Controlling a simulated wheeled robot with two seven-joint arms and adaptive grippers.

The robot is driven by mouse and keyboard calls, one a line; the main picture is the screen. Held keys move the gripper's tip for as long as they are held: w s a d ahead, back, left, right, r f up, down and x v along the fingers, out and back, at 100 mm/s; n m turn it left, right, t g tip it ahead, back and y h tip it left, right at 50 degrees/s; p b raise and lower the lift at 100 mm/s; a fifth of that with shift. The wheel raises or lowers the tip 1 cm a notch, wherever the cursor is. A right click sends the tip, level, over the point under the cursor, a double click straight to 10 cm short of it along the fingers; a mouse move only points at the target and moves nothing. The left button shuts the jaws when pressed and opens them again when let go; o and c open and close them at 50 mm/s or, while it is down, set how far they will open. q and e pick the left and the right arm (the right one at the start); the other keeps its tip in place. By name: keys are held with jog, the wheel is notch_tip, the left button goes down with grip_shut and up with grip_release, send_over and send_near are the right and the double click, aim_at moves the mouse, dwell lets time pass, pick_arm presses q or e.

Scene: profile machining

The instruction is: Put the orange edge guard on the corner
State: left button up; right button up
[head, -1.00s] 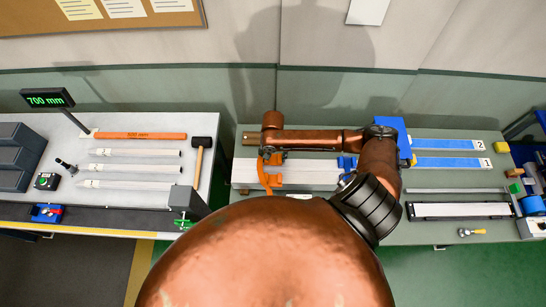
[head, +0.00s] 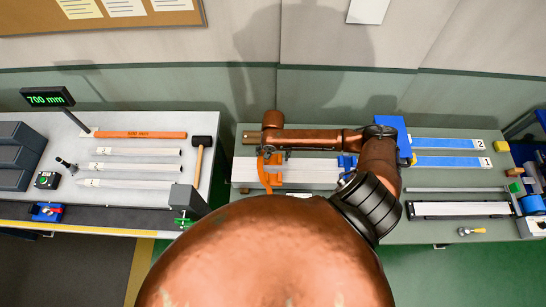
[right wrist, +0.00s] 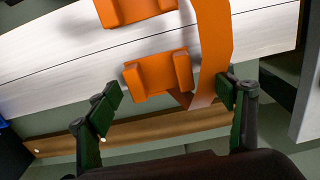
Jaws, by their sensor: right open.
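Two orange edge guards, blocky pieces with raised ribs, show in the right wrist view: a near one (right wrist: 158,74) at the near edge of the white profiles (right wrist: 65,55) and a far one (right wrist: 138,10) on top. An orange strap (right wrist: 212,48) runs beside them and bends at its lower end. My right gripper (right wrist: 168,100) is open, with its green-padded fingers either side of the near guard and the strap's lower end; I see no grip on either. In the head view the orange strap (head: 263,172) crosses the profiles (head: 315,172) below my right arm. My left gripper is not visible.
Blue strips marked 1 (head: 450,162) and 2 (head: 450,144) lie to the right. The left table (head: 130,120) holds an orange bar (head: 140,135), several pale profiles and a hammer (head: 201,150).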

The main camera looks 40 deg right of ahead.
aim_at(273, 160)
notch_tip(273, 160, up, 12)
jog(key=shift+r+b, duration=0.15)
jog(key=shift+b, duration=0.15)
